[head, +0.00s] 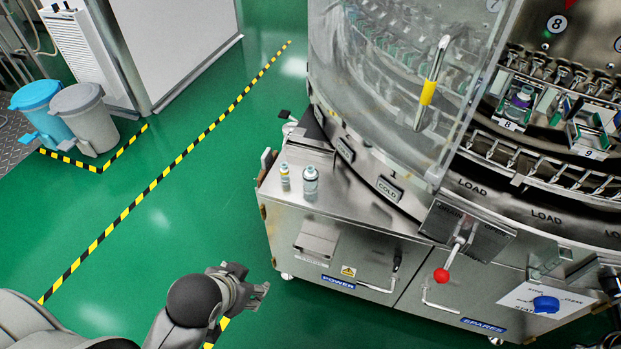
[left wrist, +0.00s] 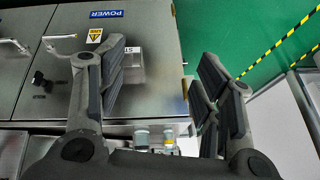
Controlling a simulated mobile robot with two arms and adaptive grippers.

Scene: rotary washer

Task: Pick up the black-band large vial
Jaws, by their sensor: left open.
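Two vials stand upright on the steel ledge at the front left of the washer. The larger vial (head: 310,183) is whitish with a grey-blue cap and a dark band. It also shows at the ledge in the left wrist view (left wrist: 141,139). The smaller vial (head: 284,176) has a yellow band and stands just to its left. My left gripper (head: 262,289) is open and empty, low in front of the cabinet and apart from both vials. Its spread fingers (left wrist: 166,85) frame the cabinet front in the left wrist view. My right gripper is not seen.
The washer's clear guard (head: 400,70) and red-knobbed lever (head: 441,275) stand right of the ledge. Racks (head: 515,110) on the carousel hold more items. The cabinet (head: 320,245) fills the space below the ledge. Green floor (head: 200,220) is free at left; two bins (head: 85,118) stand farther back.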

